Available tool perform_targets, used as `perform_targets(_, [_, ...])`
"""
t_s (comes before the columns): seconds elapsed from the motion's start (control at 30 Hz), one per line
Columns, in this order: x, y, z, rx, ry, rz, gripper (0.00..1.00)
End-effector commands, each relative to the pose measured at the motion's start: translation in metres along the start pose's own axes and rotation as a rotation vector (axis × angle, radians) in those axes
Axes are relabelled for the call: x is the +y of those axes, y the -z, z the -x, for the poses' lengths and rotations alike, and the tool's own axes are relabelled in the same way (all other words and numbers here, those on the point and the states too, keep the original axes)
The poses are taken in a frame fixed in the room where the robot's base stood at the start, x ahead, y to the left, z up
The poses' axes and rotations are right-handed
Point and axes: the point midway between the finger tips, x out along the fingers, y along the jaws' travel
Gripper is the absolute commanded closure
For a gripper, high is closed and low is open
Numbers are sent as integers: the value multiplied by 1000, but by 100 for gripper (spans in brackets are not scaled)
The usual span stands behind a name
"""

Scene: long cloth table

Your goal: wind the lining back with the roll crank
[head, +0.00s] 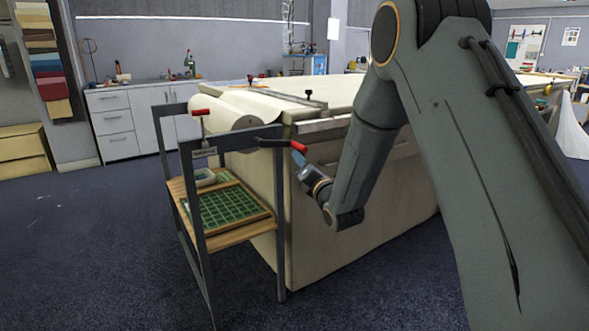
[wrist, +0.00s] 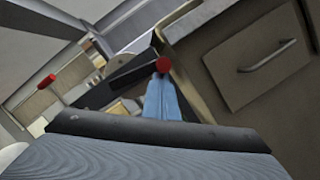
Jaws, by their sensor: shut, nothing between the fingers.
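The roll crank (head: 270,143) is a dark arm with a red handle (head: 299,147) at the right post of the roll stand (head: 188,165). The pale roll of lining (head: 225,110) lies across the stand at the table's end. My gripper (head: 298,163) is shut and empty, with its blue fingers just below the red handle. In the wrist view the blue fingertips (wrist: 160,82) point at the red handle end (wrist: 163,64), which shows just beyond them. I cannot tell whether they touch it.
A second red-topped handle (head: 200,112) stands on the stand's left side. A wooden shelf with a green gridded mat (head: 228,205) is low in the stand. The long cloth table (head: 340,215) is close beside my arm. The floor in front is clear.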

Motion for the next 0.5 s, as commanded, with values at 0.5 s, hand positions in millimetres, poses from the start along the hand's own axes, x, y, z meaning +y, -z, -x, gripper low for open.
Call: perform_targets(0.5, [12,-23,-6,-2,-17,65,100])
